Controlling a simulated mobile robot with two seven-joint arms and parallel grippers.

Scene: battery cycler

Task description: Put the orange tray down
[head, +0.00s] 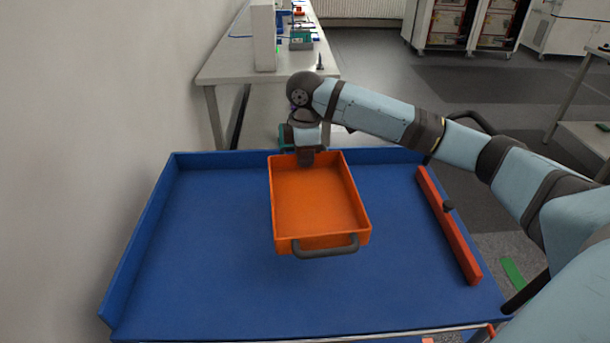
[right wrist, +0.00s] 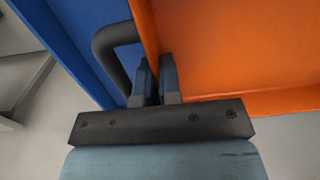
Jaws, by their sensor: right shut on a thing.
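The orange tray (head: 315,200) is empty and has a grey handle at its near end. It is over the middle of the blue cart top (head: 210,250); I cannot tell whether it touches the surface. My right gripper (head: 306,158) is at the tray's far end. In the right wrist view my right gripper (right wrist: 157,85) is shut on the orange tray (right wrist: 230,50) at its wall, beside a dark handle (right wrist: 112,45). My left gripper is not in view.
The blue cart top has raised edges and bare room on both sides of the tray. A red-orange bar (head: 448,225) with a dark knob lies along its right side. A white bench (head: 230,68) with equipment stands beyond, and a wall (head: 70,130) is at the left.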

